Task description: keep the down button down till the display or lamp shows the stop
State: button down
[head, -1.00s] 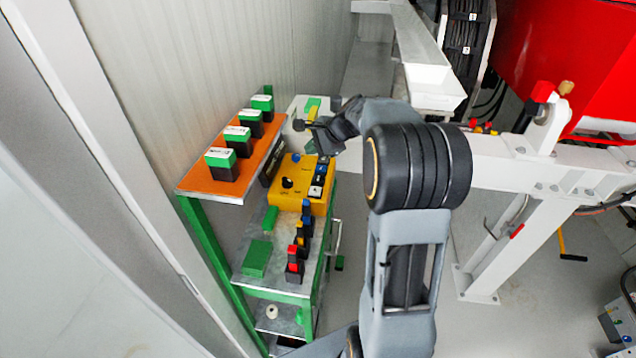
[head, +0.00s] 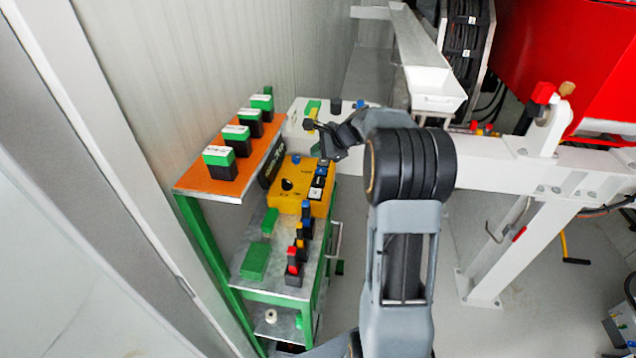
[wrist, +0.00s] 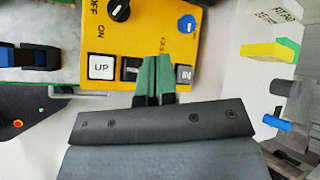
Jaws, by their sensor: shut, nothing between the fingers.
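The yellow control box (head: 288,197) stands on the green-framed rack and fills the upper middle of the wrist view (wrist: 60,18). It has a white button marked UP (wrist: 101,66), a black button (wrist: 130,68) beside it and another dark button (wrist: 184,74) farther right. My gripper (wrist: 154,62) is shut and empty, its green fingertips over the row between the two dark buttons. They partly cover the middle button, and its label cannot be read. I cannot tell whether the tips touch or press a button. A blue round part (wrist: 187,24) sits on the box; whether it is lit is unclear.
A black knob (wrist: 119,10) marked OFF and ON is on the box. A dark panel (head: 271,164) stands behind it, its face unreadable. Blocks with green tops (head: 220,157) stand on the orange shelf (head: 210,186). A white beam (head: 500,166) lies to the right.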

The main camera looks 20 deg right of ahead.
aim_at(318, 181)
jog(key=shift+f+b, duration=2.8)
jog(key=shift+f, duration=1)
jog(key=shift+f, duration=0.15)
jog(key=shift+f+b, duration=0.25)
jog(key=shift+b, duration=0.05)
jog(key=shift+f+b, duration=0.4)
jog(key=shift+f, duration=0.15)
jog(key=shift+r, duration=0.2)
dwell(2.3)
jog(key=shift+r+p, duration=0.8)
